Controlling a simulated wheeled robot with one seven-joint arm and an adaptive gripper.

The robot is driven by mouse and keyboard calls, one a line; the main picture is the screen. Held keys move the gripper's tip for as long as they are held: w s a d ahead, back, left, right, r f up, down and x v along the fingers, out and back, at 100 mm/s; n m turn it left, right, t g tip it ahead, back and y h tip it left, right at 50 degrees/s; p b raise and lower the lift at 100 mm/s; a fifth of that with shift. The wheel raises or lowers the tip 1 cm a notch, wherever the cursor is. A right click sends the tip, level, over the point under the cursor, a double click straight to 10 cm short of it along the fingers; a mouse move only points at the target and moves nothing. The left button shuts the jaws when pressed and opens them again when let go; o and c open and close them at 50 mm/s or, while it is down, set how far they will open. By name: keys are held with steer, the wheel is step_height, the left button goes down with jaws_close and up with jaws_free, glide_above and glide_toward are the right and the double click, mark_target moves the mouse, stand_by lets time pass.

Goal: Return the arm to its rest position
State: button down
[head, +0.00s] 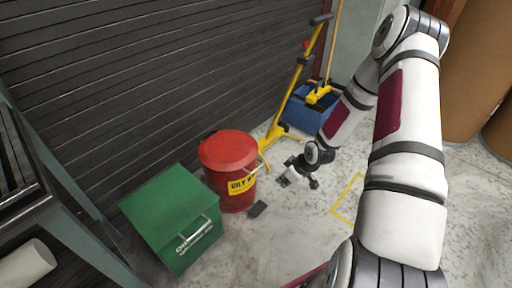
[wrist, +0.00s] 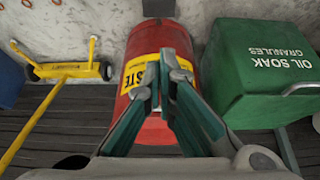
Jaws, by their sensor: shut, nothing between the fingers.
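My white arm reaches in from the right side of the head view. My gripper (head: 284,181) hangs over the floor just right of a red oily waste can (head: 226,160), apart from it in that view. In the wrist view my gripper (wrist: 164,60) is shut with nothing between its fingertips. The red can (wrist: 152,130) shows behind the fingers, with its yellow label partly hidden by them.
A green oil soak granules box (head: 172,212) stands left of the can. A small dark object (head: 258,209) lies on the floor. A yellow wheeled stand (head: 294,88) and a blue bucket (head: 306,112) stand behind. Open floor (head: 300,220) lies below the gripper.

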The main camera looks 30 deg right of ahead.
steer(key=s+a+r+m+g+h, duration=0.1)
steer(key=s+a+r, duration=0.15)
steer(key=r, duration=0.75)
steer(key=s+a+r+g+h, duration=0.15)
steer(key=s+r, duration=0.25)
steer(key=r, duration=0.6)
steer(key=s+a+r+m+g+h, duration=0.1)
steer(key=s+r+h, duration=0.15)
steer(key=r, duration=0.75)
steer(key=s+a+r+m+y, duration=0.1)
steer(key=s+a+r, duration=0.3)
steer(key=s, duration=0.4)
steer(key=s+a+r+m+g+y, duration=0.1)
steer(key=s+a+r, duration=0.25)
steer(key=s, duration=0.45)
steer(key=s+a+r+m+y, duration=0.1)
steer(key=s+a+r, duration=0.3)
steer(key=s, duration=0.5)
step_height(320, 180, up, 38)
steer(key=t+p, duration=0.4)
steer(key=p, duration=3.2)
steer(key=shift+d+f, duration=0.15)
steer(key=shift+d, duration=0.05)
steer(key=shift+w+d, duration=0.1)
